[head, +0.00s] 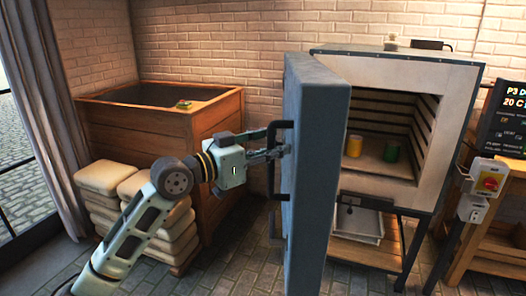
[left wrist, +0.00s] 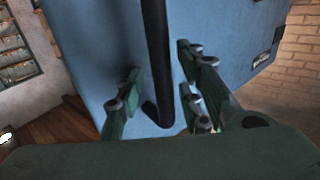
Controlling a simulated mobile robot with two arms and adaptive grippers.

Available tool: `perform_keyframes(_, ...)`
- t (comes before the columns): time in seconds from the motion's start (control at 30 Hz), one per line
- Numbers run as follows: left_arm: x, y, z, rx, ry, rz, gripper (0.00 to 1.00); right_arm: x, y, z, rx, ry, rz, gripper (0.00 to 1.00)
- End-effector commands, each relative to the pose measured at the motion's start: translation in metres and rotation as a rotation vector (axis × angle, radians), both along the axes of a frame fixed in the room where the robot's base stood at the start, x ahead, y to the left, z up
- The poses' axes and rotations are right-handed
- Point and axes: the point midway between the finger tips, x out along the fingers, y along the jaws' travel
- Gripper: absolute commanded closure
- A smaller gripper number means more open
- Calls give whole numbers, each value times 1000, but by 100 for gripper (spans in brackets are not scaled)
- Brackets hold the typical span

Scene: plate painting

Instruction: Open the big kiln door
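The big kiln door (head: 318,165) is a thick blue-grey slab that stands swung wide open, nearly edge-on in the head view. Its black bar handle (head: 270,170) is on the left-hand face. The kiln (head: 460,105) behind it shows its open chamber. My left gripper (head: 277,153) is at the handle. In the left wrist view the handle (left wrist: 157,55) runs between the spread fingers (left wrist: 160,85), with gaps visible on both sides, in front of the blue door face (left wrist: 95,45). My right gripper is not in view.
A wooden crate (head: 140,125) and stacked sacks (head: 110,178) are at left. A control box (head: 488,180) is at right. Brick floor is free between the sacks and door.

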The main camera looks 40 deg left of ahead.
Motion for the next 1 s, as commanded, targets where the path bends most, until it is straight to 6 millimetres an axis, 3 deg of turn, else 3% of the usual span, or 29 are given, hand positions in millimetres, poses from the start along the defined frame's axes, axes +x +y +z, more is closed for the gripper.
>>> perform_keyframes(0.17,-17,4,-1,-1,2,1,66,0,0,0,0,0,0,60)
perform_keyframes(0.6,-95,22,-2,-2,3,2,66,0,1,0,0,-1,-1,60)
perform_keyframes(0.8,-112,26,-2,-1,3,-1,66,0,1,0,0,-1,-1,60)
perform_keyframes(1.0,-116,27,-1,0,3,-2,66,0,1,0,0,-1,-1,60)
